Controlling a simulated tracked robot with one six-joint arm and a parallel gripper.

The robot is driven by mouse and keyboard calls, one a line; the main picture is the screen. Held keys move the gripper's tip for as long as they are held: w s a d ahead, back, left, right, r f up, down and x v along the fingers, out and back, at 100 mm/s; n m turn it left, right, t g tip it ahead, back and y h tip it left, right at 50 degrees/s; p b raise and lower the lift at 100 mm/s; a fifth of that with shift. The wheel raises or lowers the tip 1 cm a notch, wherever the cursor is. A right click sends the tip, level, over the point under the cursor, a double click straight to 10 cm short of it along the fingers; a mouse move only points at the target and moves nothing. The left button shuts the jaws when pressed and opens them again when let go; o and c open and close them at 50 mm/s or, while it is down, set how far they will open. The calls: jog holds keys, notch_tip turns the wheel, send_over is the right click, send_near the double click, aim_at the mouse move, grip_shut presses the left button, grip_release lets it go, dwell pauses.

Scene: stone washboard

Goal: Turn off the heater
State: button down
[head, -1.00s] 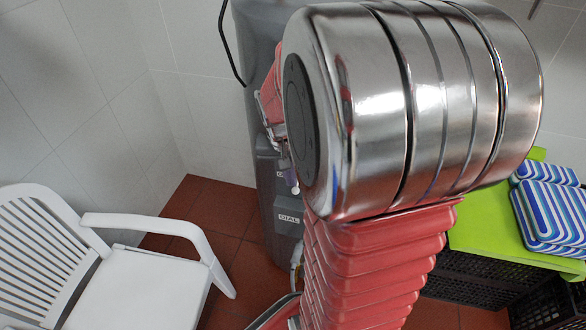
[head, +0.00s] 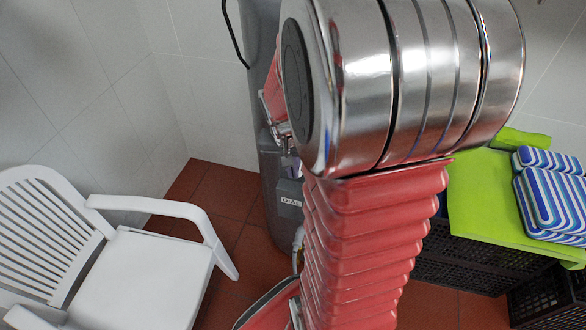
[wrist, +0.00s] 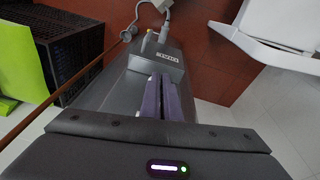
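The heater is a tall dark grey appliance (head: 272,120) against the tiled wall, partly hidden behind my arm. A lower grey box on it carries a small white label (head: 291,201), which reads like "DIAL". In the wrist view the same box (wrist: 155,52) and its upside-down label (wrist: 169,57) lie just beyond my gripper. My gripper (wrist: 163,78) has purple fingers close side by side, with only a thin dark line between them and nothing visible held. A small pale knob-like part (wrist: 163,37) stands on the box's far edge; I cannot tell whether the fingertips touch the box.
A white plastic chair (head: 148,270) stands left of the heater. Black crates (head: 470,265) with a green cover (head: 485,195) and striped cushions (head: 555,200) stand at the right. Red tiled floor (head: 215,205) shows between chair and heater. A hose or cable (wrist: 128,33) runs by the box.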

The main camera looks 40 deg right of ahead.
jog(key=shift+s+a+f, duration=0.15)
jog(key=shift+s+f, duration=0.1)
jog(key=shift+f, duration=0.2)
jog(key=s+a+r, duration=0.4)
jog(key=a, duration=0.4)
dwell(0.8)
jog(key=s+a+r+n+t+y, duration=0.2)
jog(key=s+a+r+n+t, duration=0.1)
jog(key=a+r+n, duration=0.6)
jog(key=a+r+t, duration=0.1)
jog(key=a+r, duration=0.3)
jog(key=a, duration=0.1)
jog(key=shift+a+r+n+t, duration=0.15)
jog(key=shift+r+n+t, duration=0.15)
jog(key=shift+n+t, duration=0.1)
